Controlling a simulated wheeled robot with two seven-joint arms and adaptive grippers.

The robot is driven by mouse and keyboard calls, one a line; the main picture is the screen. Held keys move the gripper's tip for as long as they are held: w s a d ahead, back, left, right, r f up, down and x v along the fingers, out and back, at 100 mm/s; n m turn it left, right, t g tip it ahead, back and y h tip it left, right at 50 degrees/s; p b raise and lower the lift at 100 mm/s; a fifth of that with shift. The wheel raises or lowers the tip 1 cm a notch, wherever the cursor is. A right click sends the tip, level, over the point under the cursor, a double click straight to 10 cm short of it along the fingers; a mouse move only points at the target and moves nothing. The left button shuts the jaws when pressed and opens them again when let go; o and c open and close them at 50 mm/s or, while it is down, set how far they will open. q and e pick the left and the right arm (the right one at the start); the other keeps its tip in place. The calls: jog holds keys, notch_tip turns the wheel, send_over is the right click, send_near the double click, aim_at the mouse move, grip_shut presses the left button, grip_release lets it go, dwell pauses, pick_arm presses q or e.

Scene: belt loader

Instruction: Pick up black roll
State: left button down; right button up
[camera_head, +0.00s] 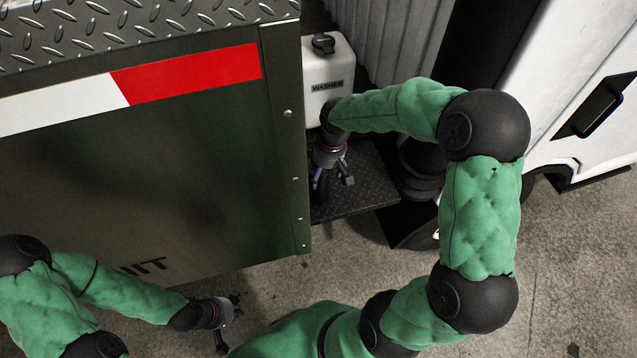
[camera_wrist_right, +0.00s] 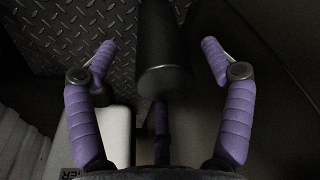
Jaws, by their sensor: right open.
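A black roll (camera_wrist_right: 163,60) shows in the right wrist view, a dark cylinder with its rounded near end toward the camera. My right gripper (camera_head: 330,178) is open, with its purple fingers spread. In the right wrist view, two fingers stand left and right of the roll with gaps, and a third finger is below its near end. I cannot tell how deep the roll sits between them. In the head view I cannot make out the roll behind the gripper. My left gripper (camera_head: 224,328) is low at the bottom left, and its finger opening is unclear.
A white washer tank (camera_head: 330,75) stands behind my right gripper. A dark tread-plate step (camera_head: 365,178) lies below it. A truck box side (camera_head: 150,160) with a red and white strip fills the left. A white cab (camera_head: 575,80) is at right. Concrete ground (camera_head: 570,250) is open at lower right.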

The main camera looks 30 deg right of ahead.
aim_at(319, 196)
jog(key=shift+w+f, duration=0.25)
jog(key=shift+f, duration=0.5)
jog(key=shift+w+a+f+b, duration=0.15)
jog(key=shift+f, duration=0.7)
jog(key=shift+w+a+f+b, duration=0.1)
jog(key=shift+w+f+b, duration=0.1)
jog(key=shift+f, duration=0.65)
jog(key=shift+w+a+f+b, duration=0.1)
jog(key=shift+a+f+b, duration=0.05)
jog(key=shift+f, duration=0.7)
jog(key=shift+s, duration=0.1)
jog(key=c, duration=1.4)
